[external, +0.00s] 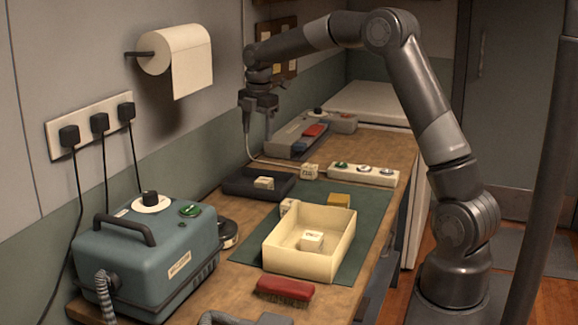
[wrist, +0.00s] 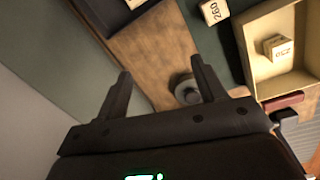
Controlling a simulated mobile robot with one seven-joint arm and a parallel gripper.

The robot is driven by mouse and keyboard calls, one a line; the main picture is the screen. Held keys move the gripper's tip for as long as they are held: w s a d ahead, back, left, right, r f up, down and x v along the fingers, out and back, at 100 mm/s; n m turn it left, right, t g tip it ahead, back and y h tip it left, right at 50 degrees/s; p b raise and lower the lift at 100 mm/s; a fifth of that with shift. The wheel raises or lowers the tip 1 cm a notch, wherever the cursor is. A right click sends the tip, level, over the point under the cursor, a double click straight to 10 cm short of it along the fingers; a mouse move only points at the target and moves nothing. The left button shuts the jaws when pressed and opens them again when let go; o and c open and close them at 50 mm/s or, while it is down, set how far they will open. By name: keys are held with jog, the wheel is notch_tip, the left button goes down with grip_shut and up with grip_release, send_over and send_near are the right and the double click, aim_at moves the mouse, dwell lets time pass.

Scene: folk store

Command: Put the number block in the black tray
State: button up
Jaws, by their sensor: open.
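The black tray (external: 238,184) lies on the bench by the wall; a pale block (external: 264,183) sits in it. Its dark edge shows at the top of the wrist view (wrist: 97,12). Pale printed blocks stand elsewhere: one in the cream box (external: 310,240), one beside the box (external: 288,206), and one behind the tray near the white strip (external: 310,171). My gripper (wrist: 160,78) is open and empty, raised above the bench.
A red brush (external: 285,290) lies in front. A teal machine (external: 150,250) fills the near left. A socket strip (external: 362,174) lies behind the mat.

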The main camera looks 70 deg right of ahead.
jog(key=s+a+r+m+t, duration=0.1)
jog(key=s+a+r+m, duration=0.35)
jog(key=s+a, duration=0.35)
jog(key=s+a+r+m+t, duration=0.1)
jog(key=s+a+r+m, duration=0.2)
jog(key=s+a+r, duration=0.5)
jog(key=s+a+f+m+t, duration=0.1)
jog(key=s+a+f+m, duration=0.2)
jog(key=s, duration=0.6)
jog(key=s+a+f+m+t, duration=0.1)
jog(key=s+a+f+m, duration=0.2)
jog(key=s+a, duration=0.3)
jog(key=s+m, duration=0.1)
jog(key=s, duration=0.2)
jog(key=shift+s+a+t+y, duration=0.2)
jog(key=shift+t+y, duration=0.1)
jog(key=shift+t, duration=0.1)
jog(key=shift+o, duration=0.2)
jog(key=shift+m, duration=0.25)
